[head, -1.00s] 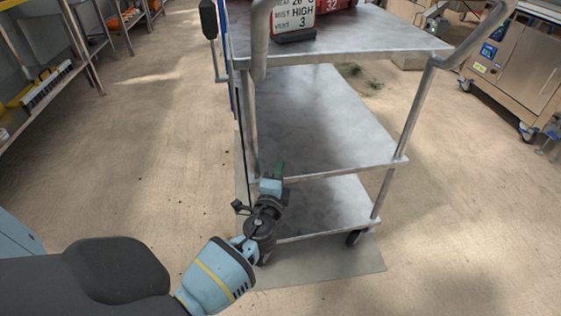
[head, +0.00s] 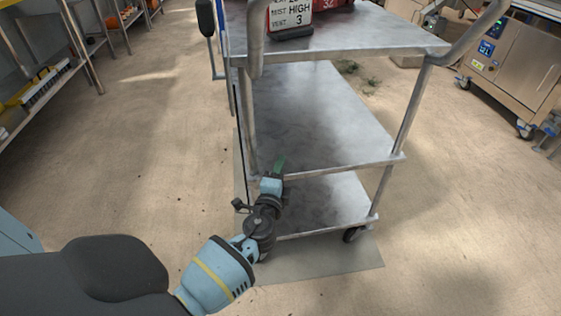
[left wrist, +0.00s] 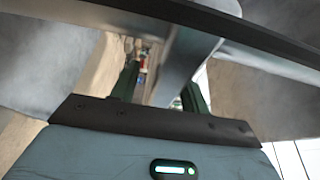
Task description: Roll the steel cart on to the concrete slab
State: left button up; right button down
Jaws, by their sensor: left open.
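The steel cart (head: 315,110) stands upright in the middle of the head view, with several grey shelves and tubular posts. A flat grey slab (head: 335,265) shows beneath it, its near edge in front of the cart. The front right caster (head: 353,235) appears over the slab; the front left one is mostly hidden by my wrist. My left gripper (head: 277,166) is open at the cart's near left post, by the middle shelf's front edge. In the left wrist view a metal post (left wrist: 178,65) shows beyond and between the fingers; I cannot tell whether they touch it. My right gripper is out of view.
A sign (head: 291,14) and a red item stand on the cart's top shelf. Shelving (head: 45,75) lines the left side. A steel cabinet on casters (head: 510,65) stands at the right.

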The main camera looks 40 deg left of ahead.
pick_arm(q)
jog(key=v, duration=0.7)
jog(key=shift+s+d+p, duration=0.2)
jog(key=shift+s+p, duration=0.1)
jog(key=shift+s, duration=0.05)
